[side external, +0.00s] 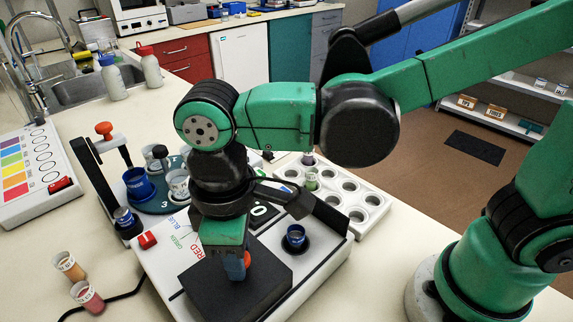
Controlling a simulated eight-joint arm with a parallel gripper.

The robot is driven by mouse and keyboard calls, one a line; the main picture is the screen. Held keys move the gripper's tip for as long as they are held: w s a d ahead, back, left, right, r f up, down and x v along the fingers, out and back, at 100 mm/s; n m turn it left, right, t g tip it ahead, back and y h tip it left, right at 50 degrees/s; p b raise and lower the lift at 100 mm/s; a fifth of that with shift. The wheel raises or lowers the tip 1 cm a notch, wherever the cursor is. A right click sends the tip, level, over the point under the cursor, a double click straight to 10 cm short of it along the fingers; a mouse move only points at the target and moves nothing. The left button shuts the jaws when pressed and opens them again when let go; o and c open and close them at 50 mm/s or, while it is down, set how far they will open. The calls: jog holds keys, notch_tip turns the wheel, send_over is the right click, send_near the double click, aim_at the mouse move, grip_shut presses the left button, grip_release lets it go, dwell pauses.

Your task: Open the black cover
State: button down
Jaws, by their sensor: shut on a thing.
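The black cover (205,287) is a flat dark block on the front part of a white instrument (322,262). It lies flat and looks closed, and what is beneath it is hidden. My gripper (237,268) points straight down over the middle of the cover, with its fingertips low at its top. It is shut on a small orange-red part, apparently a knob on the cover, which shows at the right side of the fingers. The fingers hide most of this part.
A blue cup (295,236) sits in a black ring on the instrument, right of my gripper. A white rack (372,215) stands behind it. A dark round carousel (158,198) with cups is at left.

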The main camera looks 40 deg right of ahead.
jog(key=shift+a, duration=0.2)
jog(key=c, duration=0.5)
grip_release()
jog(key=shift+c, duration=0.2)
jog(key=shift+r, duration=2.8)
jog(key=shift+d, duration=0.15)
jog(key=w+d+f+m+t, duration=0.1)
jog(key=w+d+m+t, duration=0.1)
jog(key=d, duration=0.8)
jog(key=w+d+f+m+t, duration=0.1)
jog(key=d+m+t, duration=0.4)
jog(key=d, duration=0.5)
jog(key=shift+w+f+m, duration=0.35)
jog(key=shift+f+m, duration=0.3)
jog(key=shift+m, duration=0.35)
